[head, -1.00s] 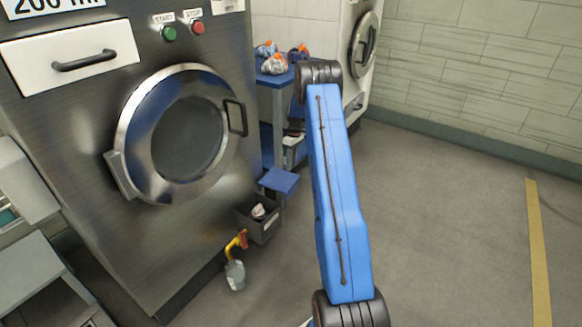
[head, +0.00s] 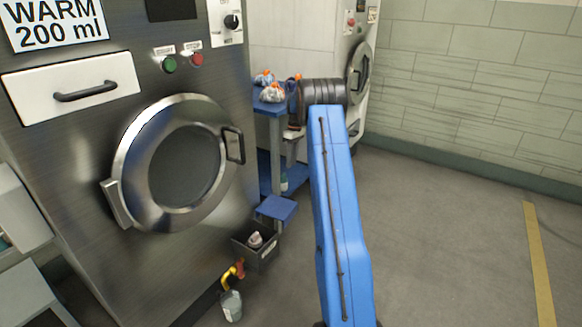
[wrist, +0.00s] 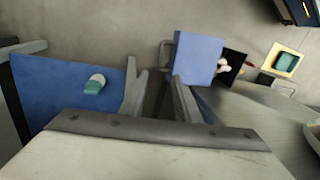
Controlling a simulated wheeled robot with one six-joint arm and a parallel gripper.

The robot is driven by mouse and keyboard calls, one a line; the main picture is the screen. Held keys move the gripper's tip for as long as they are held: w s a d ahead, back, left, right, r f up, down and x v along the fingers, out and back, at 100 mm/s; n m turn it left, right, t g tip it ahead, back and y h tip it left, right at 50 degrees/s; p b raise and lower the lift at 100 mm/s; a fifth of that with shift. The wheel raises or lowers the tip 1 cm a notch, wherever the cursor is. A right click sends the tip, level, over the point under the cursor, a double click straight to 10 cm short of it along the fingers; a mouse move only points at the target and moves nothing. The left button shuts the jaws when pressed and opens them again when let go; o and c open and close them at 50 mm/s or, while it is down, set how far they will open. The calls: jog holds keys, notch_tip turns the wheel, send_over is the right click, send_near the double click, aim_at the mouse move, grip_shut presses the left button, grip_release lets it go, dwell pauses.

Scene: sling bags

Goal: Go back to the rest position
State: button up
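My gripper (wrist: 160,100) shows in the wrist view as two grey fingers set apart, with only floor visible between them. It appears open and empty. In the head view my blue arm link and its dark joint stand in front of the blue table (head: 268,108), and the gripper itself cannot be made out clearly.
Several sling bags (head: 272,92) lie on the blue table; a bottle (wrist: 95,84) is on its lower shelf. A steel washing machine (head: 130,255) stands left. A blue step (head: 277,208), dark bin (head: 262,255) and bucket (head: 232,306) are near its base. Right floor is clear.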

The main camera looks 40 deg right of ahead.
jog(key=shift+r, duration=0.1)
dwell(0.5)
jog(key=s+a+r+m+t+h, duration=0.1)
jog(key=s+a+r, duration=0.9)
jog(key=a+r, duration=0.25)
jog(key=s+a+r+m+t+h, duration=0.1)
jog(key=s+a+r, duration=0.8)
jog(key=a+r, duration=0.3)
jog(key=s+a+f+m+t, duration=0.1)
jog(key=s+a, duration=0.4)
jog(key=s, duration=0.6)
jog(key=s+a+f+m+t, duration=0.1)
jog(key=s+a+f, duration=0.2)
jog(key=s, duration=0.8)
jog(key=s+a+f+m+t, duration=0.1)
jog(key=s+a, duration=0.7)
jog(key=s, duration=0.3)
jog(key=shift+f+t, duration=0.4)
